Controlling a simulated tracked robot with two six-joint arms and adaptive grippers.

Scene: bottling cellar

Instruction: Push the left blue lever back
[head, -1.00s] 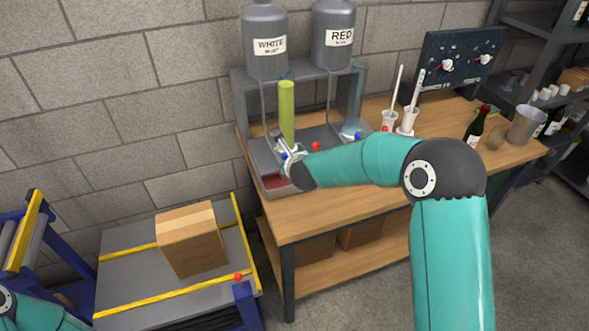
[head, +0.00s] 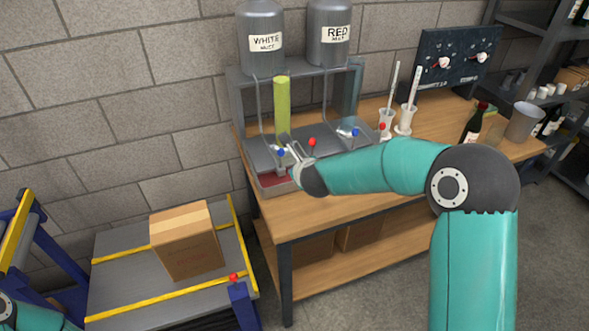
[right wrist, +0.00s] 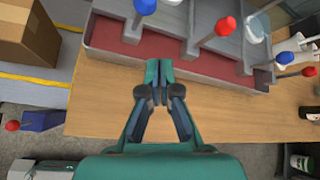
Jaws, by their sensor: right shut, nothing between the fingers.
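The left blue lever's knob (head: 281,152) shows at the filling station's left side in the head view. In the right wrist view this blue knob (right wrist: 145,6) is at the top edge, its grey rod running down to the left. My left gripper is out of view.
A red lever knob (head: 312,142) and a right blue knob (head: 355,132) stand to the right. The green column (head: 282,105) rises behind. A carton (head: 186,245) sits on the cart at left. Measuring cylinders and a bottle (head: 474,124) stand on the bench's right.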

